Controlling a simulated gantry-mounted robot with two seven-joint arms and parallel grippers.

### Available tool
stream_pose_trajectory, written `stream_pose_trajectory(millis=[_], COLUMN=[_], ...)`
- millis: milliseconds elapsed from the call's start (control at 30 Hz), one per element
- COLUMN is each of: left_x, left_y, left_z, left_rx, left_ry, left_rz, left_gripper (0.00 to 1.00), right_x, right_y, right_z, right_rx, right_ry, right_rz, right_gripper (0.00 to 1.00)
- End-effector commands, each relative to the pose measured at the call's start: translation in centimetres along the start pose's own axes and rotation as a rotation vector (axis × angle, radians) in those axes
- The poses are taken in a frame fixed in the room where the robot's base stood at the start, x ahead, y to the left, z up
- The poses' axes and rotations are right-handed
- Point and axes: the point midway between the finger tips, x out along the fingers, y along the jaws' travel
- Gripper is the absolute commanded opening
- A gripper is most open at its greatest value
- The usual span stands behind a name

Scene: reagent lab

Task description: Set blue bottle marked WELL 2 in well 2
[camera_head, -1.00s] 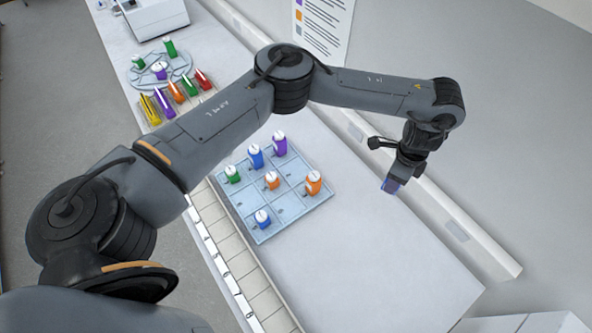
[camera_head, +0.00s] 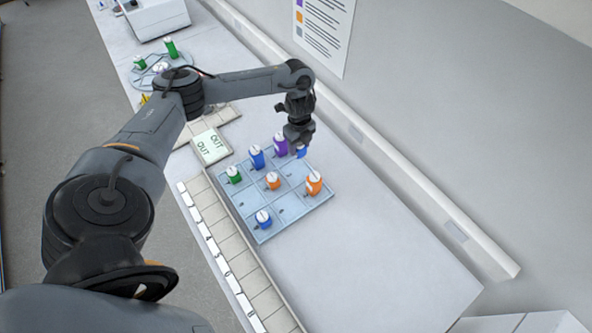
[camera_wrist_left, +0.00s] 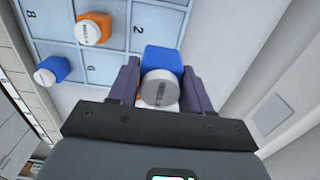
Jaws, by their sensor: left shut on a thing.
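My left gripper (camera_head: 299,146) is shut on a blue bottle (camera_head: 301,153), at the far right corner of the light blue divided tray (camera_head: 262,236). In the left wrist view the bottle (camera_wrist_left: 163,60) sits between the two fingers (camera_wrist_left: 160,88), its grey cap towards the camera. The cap's lettering is too small to read surely. A "2" is marked on a tray compartment (camera_wrist_left: 138,30) beside the held bottle; that compartment's visible part looks bare. Whether the bottle touches the tray cannot be told. My right gripper is not in view.
Bench right of the tray is clear. A wall ledge (camera_head: 400,190) runs behind.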

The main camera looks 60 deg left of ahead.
Motion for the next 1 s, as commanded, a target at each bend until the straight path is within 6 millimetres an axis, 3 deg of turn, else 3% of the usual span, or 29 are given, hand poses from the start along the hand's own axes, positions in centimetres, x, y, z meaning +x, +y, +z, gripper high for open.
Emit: stream_pose_trajectory(millis=[133,400,1000], left_x=[1.6,5.9,10.9], left_y=[1.0,1.2,1.1], left_z=[0.2,0.2,0.2], left_rx=[-0.003,-0.004,-0.003], left_ry=[0.002,0.002,0.002], left_rz=[0.002,0.002,-0.001], left_gripper=[0.19,0.19,0.19], right_x=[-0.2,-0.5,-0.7], right_y=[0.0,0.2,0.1], right_z=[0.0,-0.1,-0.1], right_rx=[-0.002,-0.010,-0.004], right_ry=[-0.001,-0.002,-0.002], right_rz=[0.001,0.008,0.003], right_gripper=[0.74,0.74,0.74])
